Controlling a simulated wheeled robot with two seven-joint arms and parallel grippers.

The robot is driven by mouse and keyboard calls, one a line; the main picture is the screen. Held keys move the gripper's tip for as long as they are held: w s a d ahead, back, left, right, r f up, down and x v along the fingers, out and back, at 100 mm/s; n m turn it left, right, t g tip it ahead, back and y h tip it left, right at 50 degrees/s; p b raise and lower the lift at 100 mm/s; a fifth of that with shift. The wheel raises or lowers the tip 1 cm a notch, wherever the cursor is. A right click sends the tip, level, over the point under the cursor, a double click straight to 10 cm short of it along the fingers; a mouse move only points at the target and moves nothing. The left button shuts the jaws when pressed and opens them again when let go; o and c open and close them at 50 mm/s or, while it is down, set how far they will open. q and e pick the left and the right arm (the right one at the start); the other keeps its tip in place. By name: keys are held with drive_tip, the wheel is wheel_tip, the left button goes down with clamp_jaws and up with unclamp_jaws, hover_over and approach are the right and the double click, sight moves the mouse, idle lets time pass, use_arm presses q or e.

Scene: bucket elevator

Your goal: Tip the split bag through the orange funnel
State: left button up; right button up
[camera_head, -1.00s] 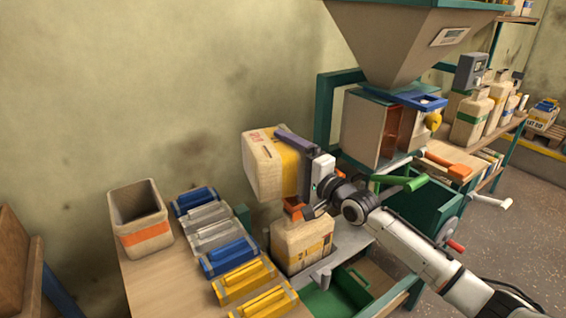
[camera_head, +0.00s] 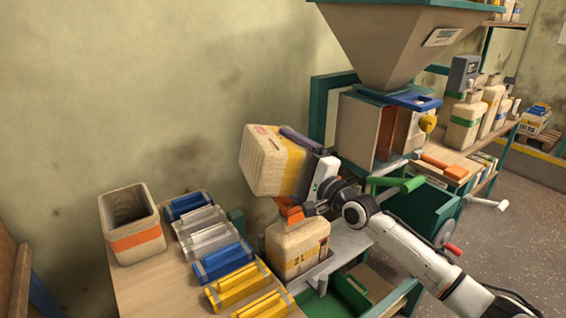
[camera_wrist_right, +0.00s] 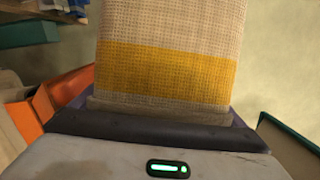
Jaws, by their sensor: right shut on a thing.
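The split bag (camera_head: 268,162), woven beige with a yellow band, is held tilted in the air by my right gripper (camera_head: 297,165). The right wrist view shows my right gripper (camera_wrist_right: 150,118) shut across the bag (camera_wrist_right: 168,72), just by its yellow band. The orange funnel (camera_head: 289,209) shows partly below the raised bag, above an upright beige bag (camera_head: 298,250) with a yellow label. The raised bag's mouth and any flow from it are hidden. The funnel's orange side also shows at the left of the right wrist view (camera_wrist_right: 60,100). My left gripper is not in view.
A bin with an orange band (camera_head: 136,238) stands at the left of the bench (camera_head: 160,285). Blue, grey and yellow clips (camera_head: 222,260) lie in a row beside it. A hopper (camera_head: 395,45) with a green-handled machine stands behind at the right, close to my arm.

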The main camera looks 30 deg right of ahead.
drive_tip(key=shift+d, duration=0.1)
drive_tip(key=shift+s+d+m+t+b, duration=0.1)
drive_tip(key=shift+d+m+t+b, duration=0.15)
drive_tip(key=shift+m+b, duration=0.35)
drive_tip(key=shift+d+m+b, duration=0.2)
drive_tip(key=shift+m+b, duration=0.25)
drive_tip(key=shift+m, duration=0.05)
drive_tip(key=shift+d, duration=0.1)
drive_tip(key=shift+d+m+t+b, duration=0.1)
drive_tip(key=shift+m+t+b, duration=0.15)
drive_tip(key=shift+m+b, duration=0.15)
drive_tip(key=shift+s+d+r+m+h+b, duration=0.15)
drive_tip(key=shift+d+m+h+b, duration=0.15)
drive_tip(key=shift+m+h, duration=0.15)
